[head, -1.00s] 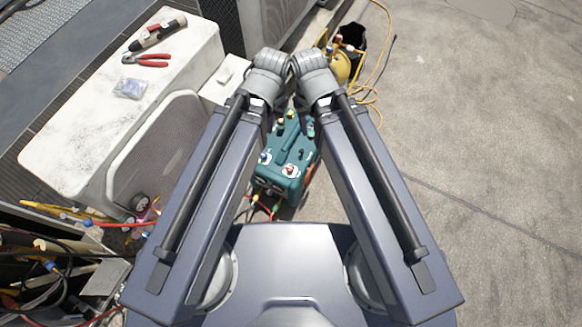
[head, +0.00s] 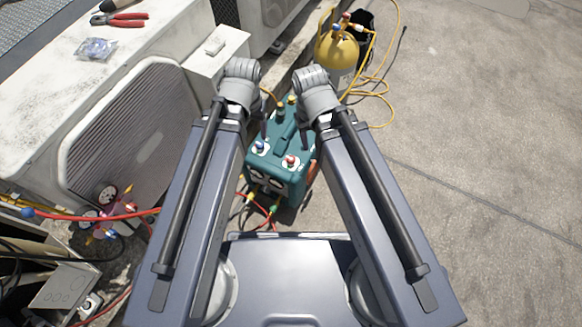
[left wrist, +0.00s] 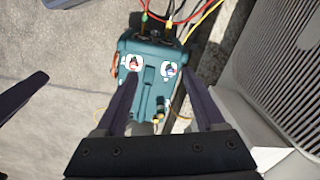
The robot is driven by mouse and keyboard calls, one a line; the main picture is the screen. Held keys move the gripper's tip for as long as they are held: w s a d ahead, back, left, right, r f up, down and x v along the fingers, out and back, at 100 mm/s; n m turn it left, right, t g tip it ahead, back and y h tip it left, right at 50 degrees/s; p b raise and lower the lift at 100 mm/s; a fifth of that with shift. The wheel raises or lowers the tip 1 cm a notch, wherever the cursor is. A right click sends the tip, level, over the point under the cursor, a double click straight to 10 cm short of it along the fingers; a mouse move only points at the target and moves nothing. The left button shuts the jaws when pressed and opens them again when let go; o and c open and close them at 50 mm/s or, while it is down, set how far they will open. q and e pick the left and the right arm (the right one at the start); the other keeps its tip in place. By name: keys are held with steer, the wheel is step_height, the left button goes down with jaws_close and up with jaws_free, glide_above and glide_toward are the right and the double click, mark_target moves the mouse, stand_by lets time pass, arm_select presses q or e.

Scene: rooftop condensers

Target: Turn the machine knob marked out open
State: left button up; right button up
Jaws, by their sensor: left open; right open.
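The teal machine (head: 283,140) stands on the ground between my arms in the head view. A blue knob (head: 259,147) is on its left and a red knob (head: 290,161) on its right, each on a white plate. In the left wrist view the red knob (left wrist: 134,63) is on the left and the blue knob (left wrist: 169,70) on the right. The knob lettering is too small to read. My left gripper (left wrist: 159,79) is open and empty above the machine, its fingertips near the two knobs. My right gripper (head: 303,127) is by the machine's right side, its fingers partly hidden.
A white condenser unit (head: 120,125) stands left of the machine, with pliers (head: 120,20) on top. A yellow cylinder (head: 337,52) with a yellow hose is behind. Hoses (head: 262,203) leave the machine's front. A gauge set (head: 100,213) lies left. Open concrete is at right.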

arm_select(q)
step_height(320, 180, down, 13)
steer(key=w+a+b, duration=0.2)
steer(key=b, duration=0.9)
steer(key=m+b, duration=0.9)
steer(key=m, duration=1.4)
glide_above(291, 159)
steer(key=shift+h, duration=0.3)
steer(key=f, duration=0.9)
steer(key=shift+w+a+f, duration=0.1)
steer(key=shift+a+f, duration=0.2)
steer(key=shift+a, duration=0.1)
steer(key=shift+d+m, duration=0.45)
steer(key=shift+m, duration=0.35)
steer(key=shift+f, duration=0.15)
step_height(291, 159, down, 8)
steer(key=b, duration=0.8)
steer(key=shift+r, duration=0.2)
